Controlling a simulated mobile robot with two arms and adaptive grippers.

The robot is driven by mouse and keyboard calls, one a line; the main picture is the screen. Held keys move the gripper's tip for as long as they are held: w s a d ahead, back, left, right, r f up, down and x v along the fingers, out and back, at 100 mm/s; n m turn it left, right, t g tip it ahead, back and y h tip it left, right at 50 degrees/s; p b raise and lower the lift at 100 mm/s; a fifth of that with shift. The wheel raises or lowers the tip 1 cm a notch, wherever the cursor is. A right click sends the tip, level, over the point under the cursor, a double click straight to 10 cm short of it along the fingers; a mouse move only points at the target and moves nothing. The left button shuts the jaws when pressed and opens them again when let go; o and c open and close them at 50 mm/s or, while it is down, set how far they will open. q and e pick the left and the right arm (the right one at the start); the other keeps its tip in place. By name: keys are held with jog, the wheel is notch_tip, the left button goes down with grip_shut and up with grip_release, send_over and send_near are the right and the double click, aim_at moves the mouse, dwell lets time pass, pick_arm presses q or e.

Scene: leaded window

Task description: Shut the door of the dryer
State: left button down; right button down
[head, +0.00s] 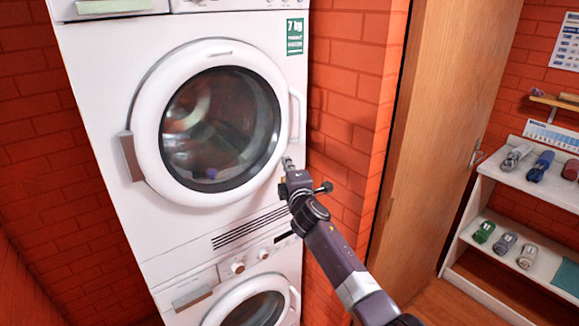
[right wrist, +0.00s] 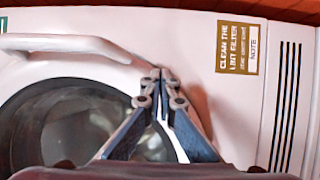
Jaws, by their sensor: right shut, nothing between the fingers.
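The dryer (head: 100,70) is the white upper machine of a stack. Its round door (head: 159,140) has a dark window, a hinge block (head: 131,156) at left and a white handle (head: 297,115) at right. The door lies flush or nearly flush with the front; I cannot tell whether it is latched. My right gripper (head: 288,162) is shut and empty at the door's lower right rim, below the handle. In the right wrist view the closed fingertips (right wrist: 161,76) are near the rim, with the handle (right wrist: 70,44) at upper left; contact is unclear. My left gripper is out of view.
A second white machine (head: 185,293) stands below. A red brick wall (head: 345,90) and a wooden door (head: 440,120) are to the right. White shelves (head: 490,170) with rolled items stand at far right. A lint filter label (right wrist: 237,47) is on the dryer front.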

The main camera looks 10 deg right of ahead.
jog(key=shift+r, duration=0.45)
jog(key=s+d+f, duration=0.1)
jog(key=s, duration=1.1)
jog(key=s+d+f+m+g+h+b, duration=0.1)
jog(key=s+d+f+m+g, duration=0.15)
jog(key=f, duration=1.25)
jog(key=s+d+f+m+g+b, duration=0.1)
jog(key=s+d+f+m+g, duration=0.15)
jog(key=f, duration=1.25)
jog(key=s+d+f+m+g, duration=0.1)
jog(key=s+f+m+g, duration=0.1)
jog(key=s+f, duration=0.7)
jog(key=s+d+f+m+g, duration=0.15)
jog(key=s+f, duration=0.45)
jog(key=f, duration=0.6)
jog(key=s+d+f+m+g+b, duration=0.1)
jog(key=s+d+f+m+g, duration=0.1)
jog(key=s+f, duration=0.7)
jog(key=s+d+f+m+g+b, duration=0.1)
jog(key=s+f+m+g, duration=0.15)
jog(key=s+f, duration=0.6)
jog(key=s+d+f+m+g, duration=0.1)
jog(key=s+f+g, duration=0.1)
jog(key=s, duration=1.1)
jog(key=s+d+f+m+g, duration=0.1)
jog(key=s+f+m+g, duration=0.1)
jog(key=s, duration=1.2)
jog(key=shift+s+d+f+m+h+b, duration=0.15)
jog(key=shift+s+f+m+h+b, duration=0.2)
jog(key=shift+f, duration=0.45)
